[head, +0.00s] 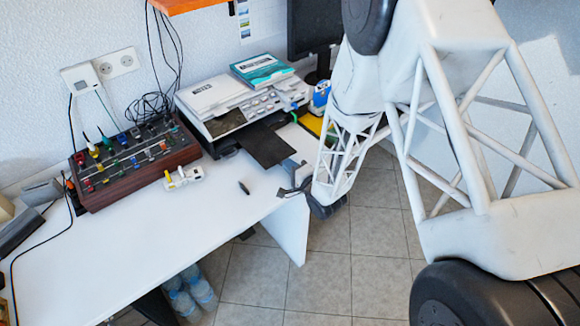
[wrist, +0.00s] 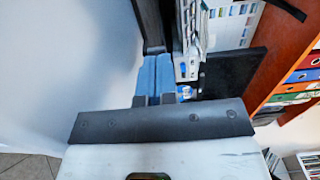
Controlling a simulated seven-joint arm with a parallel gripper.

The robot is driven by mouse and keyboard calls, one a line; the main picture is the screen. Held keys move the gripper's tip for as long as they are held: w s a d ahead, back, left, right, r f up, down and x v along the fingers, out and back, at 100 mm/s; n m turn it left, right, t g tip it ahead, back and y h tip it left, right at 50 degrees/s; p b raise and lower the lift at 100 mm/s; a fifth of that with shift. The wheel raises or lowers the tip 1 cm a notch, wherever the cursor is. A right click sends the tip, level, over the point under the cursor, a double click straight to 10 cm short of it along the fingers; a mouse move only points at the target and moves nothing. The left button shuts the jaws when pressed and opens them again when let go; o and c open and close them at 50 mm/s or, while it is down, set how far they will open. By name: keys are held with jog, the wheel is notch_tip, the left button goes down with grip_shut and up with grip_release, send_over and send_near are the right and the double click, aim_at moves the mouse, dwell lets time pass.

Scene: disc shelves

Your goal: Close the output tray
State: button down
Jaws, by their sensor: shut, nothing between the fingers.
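The printer (head: 235,105) stands on the white table near the wall. Its dark output tray (head: 263,146) sticks out of the printer's front, over the table. My gripper (head: 290,164) is just beside the tray's front right end, low near the table edge. In the wrist view my gripper (wrist: 156,58) has its two blue-grey fingers together, with nothing between them. A dark panel that looks like the tray (wrist: 150,22) lies just beyond the fingertips, with the printer (wrist: 190,40) beside it. I cannot tell whether the fingertips touch the tray.
A teal book (head: 262,70) lies on the printer. A dark monitor (head: 315,25) stands behind it. A wooden box with knobs (head: 135,163), a small white figure (head: 183,178) and a small dark object (head: 244,188) are to the left. The table front is mostly clear.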

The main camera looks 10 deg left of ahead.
aim_at(259, 140)
jog(key=x, duration=1.7)
jog(key=shift+w+a+f, duration=0.1)
jog(key=shift+w+a, duration=0.45)
jog(key=v, duration=1.4)
jog(key=shift+s+d, duration=0.25)
